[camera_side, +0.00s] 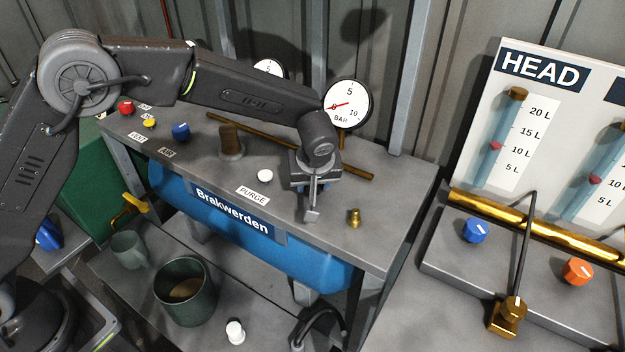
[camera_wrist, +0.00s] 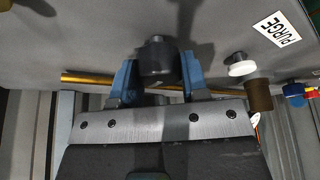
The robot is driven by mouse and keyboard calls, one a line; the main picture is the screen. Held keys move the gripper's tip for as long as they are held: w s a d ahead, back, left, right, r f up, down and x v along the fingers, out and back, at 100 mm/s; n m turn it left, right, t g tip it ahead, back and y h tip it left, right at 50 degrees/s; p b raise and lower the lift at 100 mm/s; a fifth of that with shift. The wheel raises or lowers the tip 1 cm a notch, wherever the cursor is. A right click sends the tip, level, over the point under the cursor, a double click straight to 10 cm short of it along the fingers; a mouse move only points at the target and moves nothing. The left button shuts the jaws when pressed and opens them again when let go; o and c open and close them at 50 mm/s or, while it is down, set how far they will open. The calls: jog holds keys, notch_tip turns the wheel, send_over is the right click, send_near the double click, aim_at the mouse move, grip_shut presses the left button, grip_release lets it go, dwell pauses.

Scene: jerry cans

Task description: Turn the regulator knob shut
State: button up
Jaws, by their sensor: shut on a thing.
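My gripper (camera_wrist: 157,78) has its two blue fingers on either side of a dark round knob (camera_wrist: 157,57) in the wrist view, and it is shut on it. I take this to be the regulator knob. In the side view my gripper (camera_side: 313,188) is low over the right part of the grey bench, pointing down, and hides most of the knob. A round white BAR gauge (camera_side: 347,104) stands just behind my gripper. Its red needle lies towards the lower left, near the low end of the scale.
Close by are a white button (camera_side: 265,176) by the PURGE label (camera_side: 253,195), a brown cylinder (camera_side: 230,138), a brass fitting (camera_side: 354,218) and a brass pipe (camera_side: 270,138). Blue (camera_side: 181,131) and red (camera_side: 126,107) knobs stand left. A HEAD panel (camera_side: 505,50) is at right.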

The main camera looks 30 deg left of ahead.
jog(key=shift+n+g, duration=0.3)
jog(key=shift+n, duration=0.3)
jog(key=o, duration=0.9)
jog(key=shift+o, duration=0.2)
jog(key=shift+r, duration=0.1)
jog(key=v, duration=1.3)
jog(key=shift+s+d+r, duration=0.2)
jog(key=shift+d+r, duration=0.05)
